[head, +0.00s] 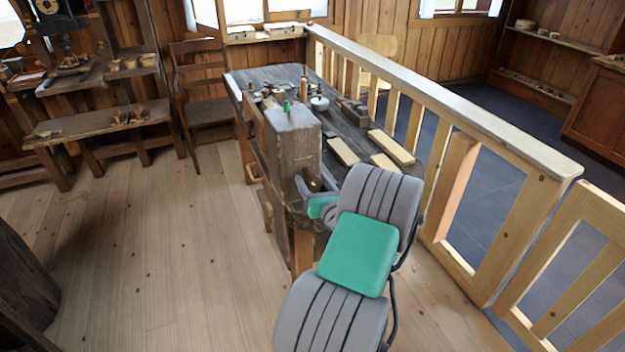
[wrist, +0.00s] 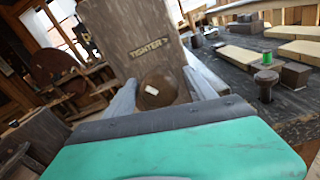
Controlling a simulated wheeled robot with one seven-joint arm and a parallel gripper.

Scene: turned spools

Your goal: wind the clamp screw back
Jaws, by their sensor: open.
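The clamp screw (wrist: 158,90) shows in the wrist view as a round brown wooden head with a small pale mark on its face. In the head view the screw (head: 313,184) is partly hidden by my gripper (head: 311,190), at the foot of the block (head: 293,145). My gripper (wrist: 161,93) is open, with one finger on each side of the screw head. I cannot tell whether either finger touches it.
The block stands at the near end of a dark workbench (head: 345,135). Pale boards (head: 392,147) and a green spool (wrist: 267,58) lie on the bench. A wooden railing (head: 450,95) runs along its right side. The plank floor (head: 150,240) to the left is clear.

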